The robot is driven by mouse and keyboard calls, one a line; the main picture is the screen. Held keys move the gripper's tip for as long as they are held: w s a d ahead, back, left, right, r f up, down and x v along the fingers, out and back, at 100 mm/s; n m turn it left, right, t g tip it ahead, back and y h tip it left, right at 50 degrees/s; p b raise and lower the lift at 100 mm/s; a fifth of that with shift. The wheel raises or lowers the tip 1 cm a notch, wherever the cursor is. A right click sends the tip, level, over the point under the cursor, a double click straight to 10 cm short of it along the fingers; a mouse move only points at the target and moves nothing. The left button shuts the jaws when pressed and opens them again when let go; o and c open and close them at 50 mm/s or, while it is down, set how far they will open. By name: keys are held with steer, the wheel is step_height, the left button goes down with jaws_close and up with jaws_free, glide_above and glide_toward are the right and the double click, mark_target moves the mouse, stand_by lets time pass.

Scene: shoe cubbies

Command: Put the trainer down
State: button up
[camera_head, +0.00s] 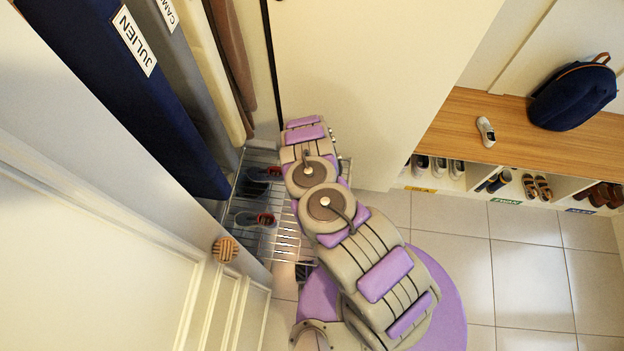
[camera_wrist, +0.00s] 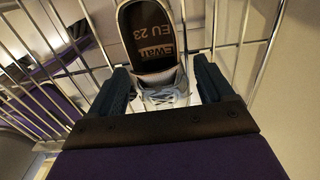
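A grey trainer (camera_wrist: 162,80) with laces shows in the wrist view, its dark insole marked "Ewan EU 23". It lies between the two fingers of my gripper (camera_wrist: 162,86), its toe end towards the palm. Narrow gaps show between the fingers and the shoe sides, so the gripper looks open around it. Bars of a wire rack (camera_wrist: 85,70) show beside and behind the trainer; I cannot tell how firmly it rests on them. In the head view, my arm hides the gripper and this trainer.
The wire rack (camera_head: 290,240) in the head view holds dark shoes (camera_head: 262,173) and a grey-red shoe (camera_head: 254,219). A cupboard door (camera_head: 110,250) stands close on the left. A wooden bench (camera_head: 455,122) with cubbies, a white shoe (camera_head: 486,131) and a backpack (camera_head: 573,95) is at right.

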steer(key=shift+o, duration=0.4)
steer(key=shift+d, duration=0.3)
steer(key=shift+r, duration=0.2)
